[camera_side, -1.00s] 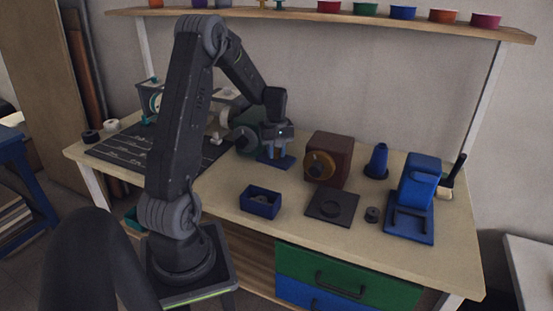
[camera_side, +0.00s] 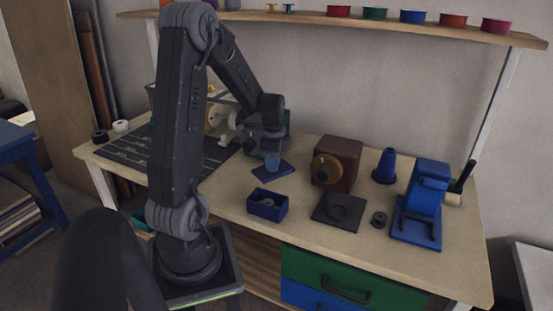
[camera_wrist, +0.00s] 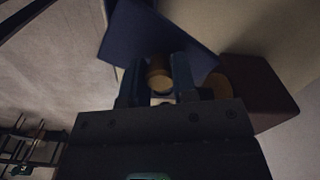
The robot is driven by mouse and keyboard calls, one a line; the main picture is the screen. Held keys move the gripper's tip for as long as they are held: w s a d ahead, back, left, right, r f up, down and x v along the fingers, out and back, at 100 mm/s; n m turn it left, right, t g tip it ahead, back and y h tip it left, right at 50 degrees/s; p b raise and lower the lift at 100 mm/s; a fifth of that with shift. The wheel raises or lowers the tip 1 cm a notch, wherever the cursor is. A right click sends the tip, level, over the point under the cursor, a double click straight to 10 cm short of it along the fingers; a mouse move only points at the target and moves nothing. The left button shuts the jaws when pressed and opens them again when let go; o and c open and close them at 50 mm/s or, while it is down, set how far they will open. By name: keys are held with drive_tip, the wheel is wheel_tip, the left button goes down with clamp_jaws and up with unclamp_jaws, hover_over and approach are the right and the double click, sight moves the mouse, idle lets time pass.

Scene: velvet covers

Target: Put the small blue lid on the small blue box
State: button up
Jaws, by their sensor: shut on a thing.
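The small blue box (camera_side: 267,207) stands open on the bench, with a grey round thing inside it. The small blue lid (camera_side: 272,173) is a flat dark blue plate held above the bench, behind the box and apart from it. My gripper (camera_side: 272,160) is shut on the lid's knob from above. In the wrist view the lid (camera_wrist: 150,35) shows beyond my gripper (camera_wrist: 158,82), with the light brown round knob (camera_wrist: 159,76) between the fingers. The box is not clearly seen in the wrist view.
A brown box with a wooden disc (camera_side: 340,163) stands to the right of the lid. A dark square plate (camera_side: 338,212), a small dark ring (camera_side: 379,219), a blue cone (camera_side: 385,167) and a blue stand (camera_side: 422,205) are farther right. A dark mat (camera_side: 130,150) lies left.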

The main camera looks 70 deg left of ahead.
sight(267, 176)
drive_tip(key=m, duration=0.2)
drive_tip(key=s+d+m, duration=0.1)
drive_tip(key=m, duration=0.3)
drive_tip(key=shift+s+d+r, duration=0.15)
drive_tip(key=shift+s+d, duration=0.05)
drive_tip(key=shift+d, duration=0.05)
drive_tip(key=m, duration=0.3)
drive_tip(key=s+d+m, duration=0.1)
drive_tip(key=m, duration=0.2)
drive_tip(key=shift+s+d, duration=0.2)
drive_tip(key=shift+f, duration=2.85)
drive_tip(key=shift+f, duration=0.5)
drive_tip(key=o, duration=1.5)
drive_tip(key=shift+c, duration=0.2)
drive_tip(key=shift+r, duration=0.1)
drive_tip(key=shift+r, duration=3.4)
